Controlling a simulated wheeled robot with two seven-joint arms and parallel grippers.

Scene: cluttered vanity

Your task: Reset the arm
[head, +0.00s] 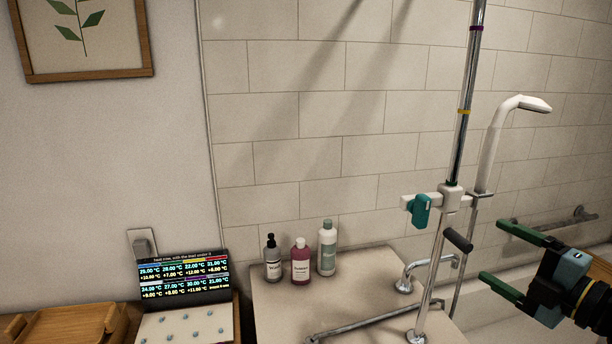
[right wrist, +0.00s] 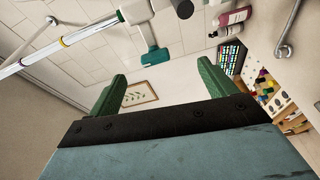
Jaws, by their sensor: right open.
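My right gripper (head: 500,262) is at the right side of the head view, with its two green fingers spread apart and nothing between them. It is to the right of the chrome shower pole (head: 465,95) and apart from it. In the right wrist view its green fingers (right wrist: 160,88) also stand wide apart, with empty space between. A teal handle (head: 420,210) sits on a white slider on the pole; it also shows in the right wrist view (right wrist: 155,56). My left gripper is in neither view.
A hand shower (head: 492,140), grab bars (head: 545,220) and a temperature display (head: 183,277) are around. A wooden tray (head: 75,325) is at lower left.

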